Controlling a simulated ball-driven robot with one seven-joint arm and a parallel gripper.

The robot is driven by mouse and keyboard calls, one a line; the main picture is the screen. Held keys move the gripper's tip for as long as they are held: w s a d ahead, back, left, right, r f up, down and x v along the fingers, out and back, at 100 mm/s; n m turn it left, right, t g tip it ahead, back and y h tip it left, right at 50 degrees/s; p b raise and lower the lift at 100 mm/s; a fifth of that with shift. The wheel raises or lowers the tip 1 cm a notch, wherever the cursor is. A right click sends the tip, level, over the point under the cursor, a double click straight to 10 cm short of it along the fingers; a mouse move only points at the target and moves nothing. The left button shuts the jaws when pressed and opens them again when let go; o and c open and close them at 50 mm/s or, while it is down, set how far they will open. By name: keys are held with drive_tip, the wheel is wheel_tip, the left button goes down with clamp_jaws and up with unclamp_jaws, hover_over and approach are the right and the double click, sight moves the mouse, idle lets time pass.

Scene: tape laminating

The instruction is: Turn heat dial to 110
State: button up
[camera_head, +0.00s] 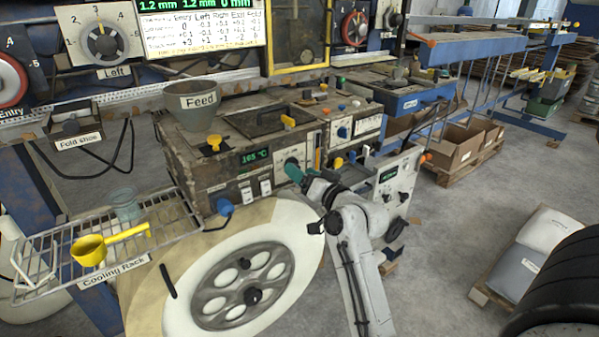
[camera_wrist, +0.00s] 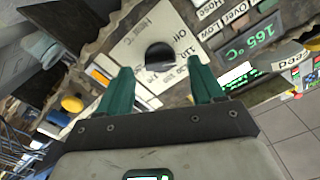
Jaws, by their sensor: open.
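The heat dial (camera_wrist: 160,57) is a dark knob on a white plate marked "Heat °C" and "Off" in the wrist view, with partly legible numbers. My gripper (camera_wrist: 161,78) is open, with its two teal fingers on either side of the dial's lower edge in that picture. I cannot tell whether the fingers touch the knob. In the head view my gripper (camera_head: 294,172) is at the front of the machine and largely hides the dial. A green display (camera_wrist: 252,42) reads 165 °C; it also shows in the head view (camera_head: 255,156).
A Feed funnel (camera_head: 201,106) stands on the machine. A yellow ladle (camera_head: 90,250) lies on the cooling rack (camera_head: 150,215) at left. A large spoked wheel (camera_head: 215,322) is below the machine front. Yellow (camera_wrist: 72,103) and other knobs sit near the dial.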

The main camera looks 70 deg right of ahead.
drive_tip(key=v, duration=0.8)
drive_tip(key=shift+s+a+b, duration=0.3)
drive_tip(key=shift+b, duration=0.05)
